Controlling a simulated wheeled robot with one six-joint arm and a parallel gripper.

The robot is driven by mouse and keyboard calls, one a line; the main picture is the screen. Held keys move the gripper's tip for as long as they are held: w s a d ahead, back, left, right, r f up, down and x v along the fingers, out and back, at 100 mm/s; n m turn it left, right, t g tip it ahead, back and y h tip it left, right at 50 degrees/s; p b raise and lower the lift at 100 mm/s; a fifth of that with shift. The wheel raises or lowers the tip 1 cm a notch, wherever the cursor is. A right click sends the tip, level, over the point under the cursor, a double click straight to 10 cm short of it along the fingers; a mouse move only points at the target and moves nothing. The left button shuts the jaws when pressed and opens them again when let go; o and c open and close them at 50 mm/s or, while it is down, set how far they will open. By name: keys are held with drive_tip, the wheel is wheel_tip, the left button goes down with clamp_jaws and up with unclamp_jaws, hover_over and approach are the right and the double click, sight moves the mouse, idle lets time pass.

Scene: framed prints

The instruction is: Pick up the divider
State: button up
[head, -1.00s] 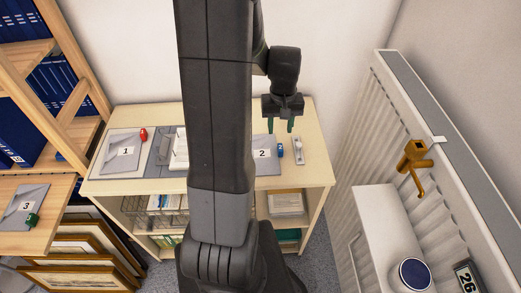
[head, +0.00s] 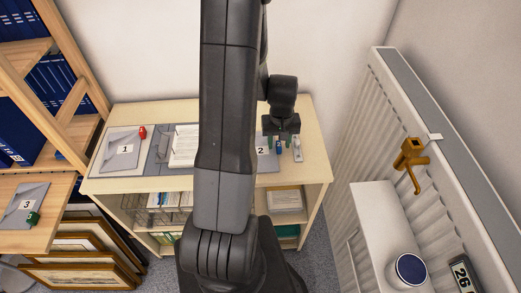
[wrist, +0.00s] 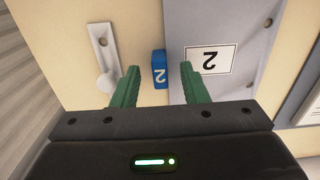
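No object is plainly marked as the divider. In the head view, the blue block (head: 279,151) is partly hidden by my gripper (head: 283,140). In the wrist view, the green fingers of my gripper (wrist: 158,78) are apart. The blue block shows between their tips, with a gap on each side. My gripper is open and holds nothing. Whether the tips are at the block's height is unclear.
A pale metal piece with a round knob (wrist: 104,55) lies close by. Panel 1 (head: 124,150) with a red block (head: 142,132) is at left; panel 3 (head: 27,204) with a green block (head: 33,217) is on another shelf. A radiator (head: 420,120) stands at right.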

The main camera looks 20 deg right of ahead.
clamp_jaws()
drive_tip(key=shift+r, duration=0.1)
